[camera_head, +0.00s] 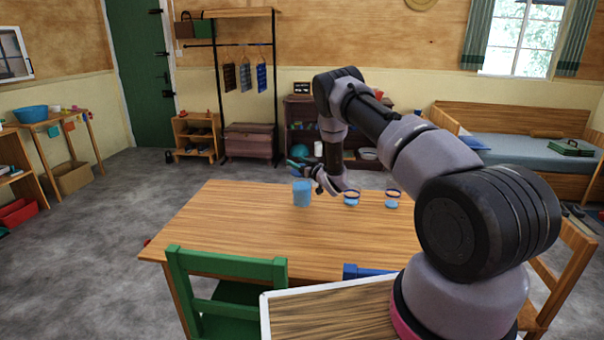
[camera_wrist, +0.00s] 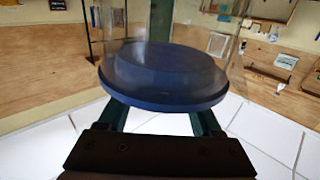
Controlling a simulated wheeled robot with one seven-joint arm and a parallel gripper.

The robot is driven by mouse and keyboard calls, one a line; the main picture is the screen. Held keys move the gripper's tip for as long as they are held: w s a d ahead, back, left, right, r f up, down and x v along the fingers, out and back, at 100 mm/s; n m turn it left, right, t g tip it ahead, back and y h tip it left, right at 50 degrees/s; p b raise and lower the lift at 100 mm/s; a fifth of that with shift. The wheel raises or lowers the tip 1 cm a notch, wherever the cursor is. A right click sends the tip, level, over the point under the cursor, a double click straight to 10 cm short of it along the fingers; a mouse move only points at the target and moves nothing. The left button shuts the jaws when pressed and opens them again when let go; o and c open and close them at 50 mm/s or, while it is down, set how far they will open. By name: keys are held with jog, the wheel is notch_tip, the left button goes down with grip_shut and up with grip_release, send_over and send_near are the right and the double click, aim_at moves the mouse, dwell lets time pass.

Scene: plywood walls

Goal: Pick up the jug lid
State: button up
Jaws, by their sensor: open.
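In the head view the jug (camera_head: 302,196) appears as a light blue, see-through vessel standing upright on the table. My gripper (camera_wrist: 160,118) is open, its two dark green fingers reaching towards the lid's near edge, one to each side. The lid hides the fingertips, so contact is unclear. In the head view my gripper (camera_head: 308,170) is just above and right of the jug.
Two clear cups with blue rims, one (camera_head: 351,199) near my gripper and another (camera_head: 392,200) further right, stand on the wooden table (camera_head: 225,225). A green chair (camera_head: 225,275) is at the front edge. The table's left side is clear.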

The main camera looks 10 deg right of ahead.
grip_shut()
jog(key=shift+r, duration=0.1)
